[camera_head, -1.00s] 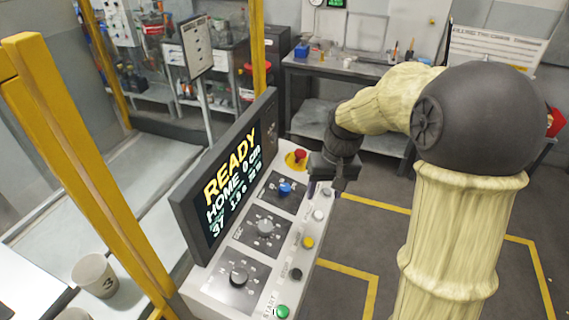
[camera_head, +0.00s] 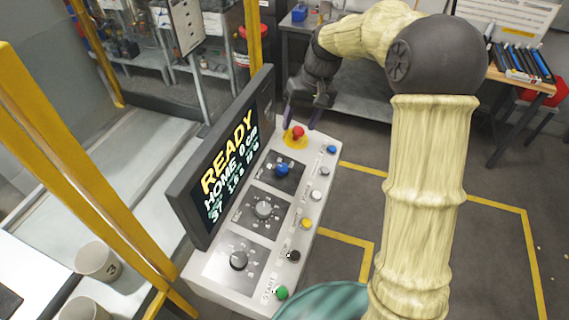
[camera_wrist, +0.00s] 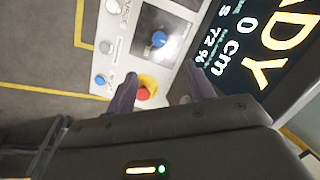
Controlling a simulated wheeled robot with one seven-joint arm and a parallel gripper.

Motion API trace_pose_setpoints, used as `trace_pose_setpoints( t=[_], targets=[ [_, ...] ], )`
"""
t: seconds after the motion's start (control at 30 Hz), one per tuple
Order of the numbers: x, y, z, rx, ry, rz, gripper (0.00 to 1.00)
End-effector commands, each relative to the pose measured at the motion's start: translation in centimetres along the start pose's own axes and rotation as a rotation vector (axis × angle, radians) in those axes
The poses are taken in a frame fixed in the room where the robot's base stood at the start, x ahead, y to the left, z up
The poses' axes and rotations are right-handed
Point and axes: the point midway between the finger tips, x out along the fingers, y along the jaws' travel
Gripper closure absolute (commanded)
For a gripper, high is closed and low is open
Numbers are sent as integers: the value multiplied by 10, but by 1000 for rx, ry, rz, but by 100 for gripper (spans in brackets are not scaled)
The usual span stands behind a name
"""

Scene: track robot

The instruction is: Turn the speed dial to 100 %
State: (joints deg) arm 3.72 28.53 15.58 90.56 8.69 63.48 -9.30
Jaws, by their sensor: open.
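The white control panel (camera_head: 325,165) carries three dials: a blue one (camera_head: 282,170) at the far end, a grey one (camera_head: 263,209) in the middle and a black one (camera_head: 239,260) at the near end. Their labels are too small to read, so I cannot tell which is the speed dial. The screen (camera_head: 225,165) shows READY and HOME 0 cm; its lower figures are small. My gripper (camera_head: 303,115) is open and empty at the far end, by the red mushroom button (camera_head: 298,132). In the wrist view, the red button (camera_wrist: 143,93) appears between my fingers (camera_wrist: 160,88), with the blue dial (camera_wrist: 159,39) beyond.
Several push buttons line the panel's right edge, including a yellow one (camera_head: 306,223) and a green one (camera_head: 281,292). A yellow post (camera_head: 110,190) and paper cups (camera_head: 98,262) stand at left.

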Motion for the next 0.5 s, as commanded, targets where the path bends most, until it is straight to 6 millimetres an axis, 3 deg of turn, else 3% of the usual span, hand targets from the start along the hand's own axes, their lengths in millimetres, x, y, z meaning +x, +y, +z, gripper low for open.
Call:
trace_pose_setpoints(
  t=[0.5],
  targets=[
    [85,1,2,3,-5,0,47]
  ],
)
